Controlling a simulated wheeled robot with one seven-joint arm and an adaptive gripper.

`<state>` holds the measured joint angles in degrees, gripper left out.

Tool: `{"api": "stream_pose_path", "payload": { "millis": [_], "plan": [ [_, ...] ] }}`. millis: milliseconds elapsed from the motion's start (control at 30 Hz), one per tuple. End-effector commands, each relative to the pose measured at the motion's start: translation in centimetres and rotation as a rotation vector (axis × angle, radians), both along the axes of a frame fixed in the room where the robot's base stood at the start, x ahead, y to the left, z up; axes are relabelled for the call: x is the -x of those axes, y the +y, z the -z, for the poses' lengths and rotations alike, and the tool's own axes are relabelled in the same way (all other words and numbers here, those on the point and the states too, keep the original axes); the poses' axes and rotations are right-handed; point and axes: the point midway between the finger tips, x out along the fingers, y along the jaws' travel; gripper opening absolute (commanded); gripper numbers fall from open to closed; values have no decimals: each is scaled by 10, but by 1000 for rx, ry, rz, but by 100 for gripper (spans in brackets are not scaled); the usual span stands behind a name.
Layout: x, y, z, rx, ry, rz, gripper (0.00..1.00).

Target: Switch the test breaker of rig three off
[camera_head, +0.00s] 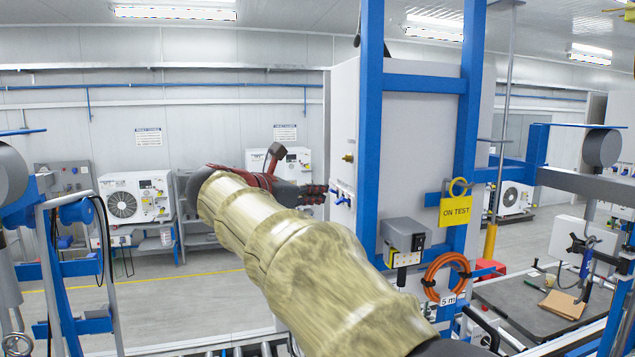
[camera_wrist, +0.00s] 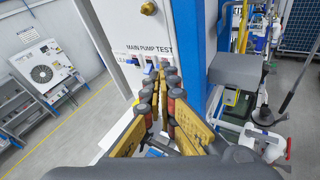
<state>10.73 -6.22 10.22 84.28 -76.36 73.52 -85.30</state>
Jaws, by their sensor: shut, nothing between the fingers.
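The white cabinet (camera_head: 344,120) carries a row of small breakers (camera_head: 341,195) with blue parts on its left-facing side. In the wrist view the panel (camera_wrist: 143,28) is lettered "LEAK", partly cut off, "MAIN PUMP" and "TEST". A small breaker (camera_wrist: 133,61) sits under the left lettering. The test breaker under "TEST" is largely hidden by my fingertips. My gripper (camera_head: 322,194) is shut and empty, its tips close to the breaker row; it also shows in the wrist view (camera_wrist: 161,76). I cannot tell whether the tips touch a breaker, nor the test breaker's position.
Blue uprights (camera_head: 370,130) frame the cabinet. A brass fitting (camera_wrist: 148,8) juts out above the breakers.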

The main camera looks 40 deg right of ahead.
Motion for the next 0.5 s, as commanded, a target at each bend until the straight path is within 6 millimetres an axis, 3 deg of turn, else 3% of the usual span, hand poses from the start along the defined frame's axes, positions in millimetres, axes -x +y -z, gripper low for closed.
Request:
{"api": "stream_pose_path", "payload": {
  "millis": [267, 500],
  "plan": [
    [0, -13, -4, 23, 41, 2, 0],
    [-2, -43, 2, 22, 40, 2, 0]
  ]
}}
